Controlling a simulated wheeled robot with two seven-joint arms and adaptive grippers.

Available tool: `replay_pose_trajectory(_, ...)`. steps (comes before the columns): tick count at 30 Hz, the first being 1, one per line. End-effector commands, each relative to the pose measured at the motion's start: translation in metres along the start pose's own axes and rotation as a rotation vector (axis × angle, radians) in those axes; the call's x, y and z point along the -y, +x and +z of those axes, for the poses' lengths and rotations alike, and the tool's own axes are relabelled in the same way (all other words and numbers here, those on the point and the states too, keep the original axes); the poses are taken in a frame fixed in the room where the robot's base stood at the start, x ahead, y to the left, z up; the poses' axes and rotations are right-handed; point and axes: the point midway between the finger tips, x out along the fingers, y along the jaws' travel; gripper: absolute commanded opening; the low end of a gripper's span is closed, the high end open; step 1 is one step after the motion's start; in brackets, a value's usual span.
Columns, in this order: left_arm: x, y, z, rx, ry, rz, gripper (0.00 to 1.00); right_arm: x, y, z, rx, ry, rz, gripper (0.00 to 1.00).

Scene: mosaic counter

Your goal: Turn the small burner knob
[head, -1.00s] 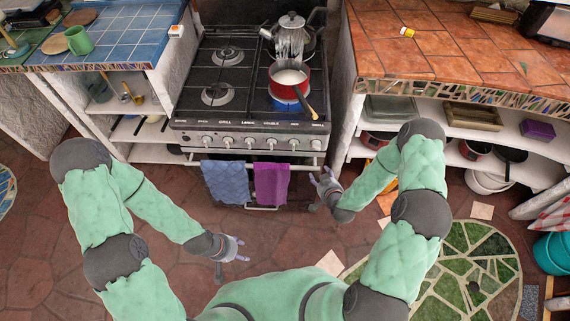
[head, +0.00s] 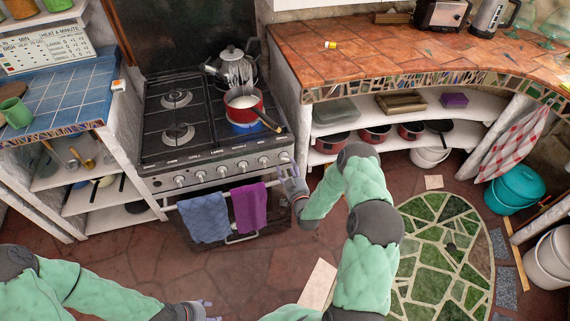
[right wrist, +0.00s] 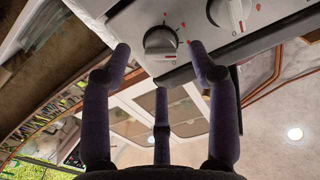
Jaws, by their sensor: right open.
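The stove (head: 165,150) has a row of several knobs along its front panel; their labels are too small to read, so I cannot tell which is the small burner knob. The rightmost knob (head: 284,157) is closest to my right gripper (head: 290,184), which is just below and in front of the panel's right end. In the right wrist view, a white-and-grey knob (right wrist: 160,42) shows between the spread fingertips of the open right gripper (right wrist: 158,50), with no clear contact. A second knob (right wrist: 228,14) is beside it. My left gripper (head: 204,308) is at the bottom edge, mostly hidden.
A red pot (head: 242,104) of white liquid and a kettle (head: 229,55) stand on the stove. Blue (head: 205,219) and purple (head: 249,207) towels hang from the oven rail, left of my right gripper. The tiled counter (head: 400,50) is to the right. Floor in front is open.

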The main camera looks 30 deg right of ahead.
Motion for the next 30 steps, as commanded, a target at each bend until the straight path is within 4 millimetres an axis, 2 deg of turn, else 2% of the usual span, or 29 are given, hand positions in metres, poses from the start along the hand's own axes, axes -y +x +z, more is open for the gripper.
replay_pose_trajectory(3,0.002,0.006,0.0,0.0,0.0,0.0,0.53,0.0,0.019,0.001,-0.002,0.0,0.0,0.6)
replay_pose_trajectory(8,0.003,0.008,0.0,0.0,0.0,0.0,0.53,0.0,0.033,0.001,-0.001,0.001,0.0,0.6)
replay_pose_trajectory(19,0.003,0.009,0.0,0.0,0.0,0.0,0.53,0.0,0.039,0.0,0.001,0.001,0.0,0.6)
replay_pose_trajectory(20,0.003,0.009,0.0,0.0,0.0,0.0,0.53,0.0,0.039,0.0,0.001,0.001,0.0,0.57)
replay_pose_trajectory(25,0.003,0.009,0.0,0.0,0.0,0.0,0.53,0.0,0.038,0.0,0.001,0.001,0.0,0.09)
replay_pose_trajectory(26,0.003,0.009,0.0,0.0,0.0,0.0,0.53,0.0,0.038,0.0,0.001,0.001,0.0,0.04)
replay_pose_trajectory(30,0.003,0.009,0.0,0.0,0.0,0.0,0.53,0.0,0.038,0.0,0.002,0.002,0.0,0.04)
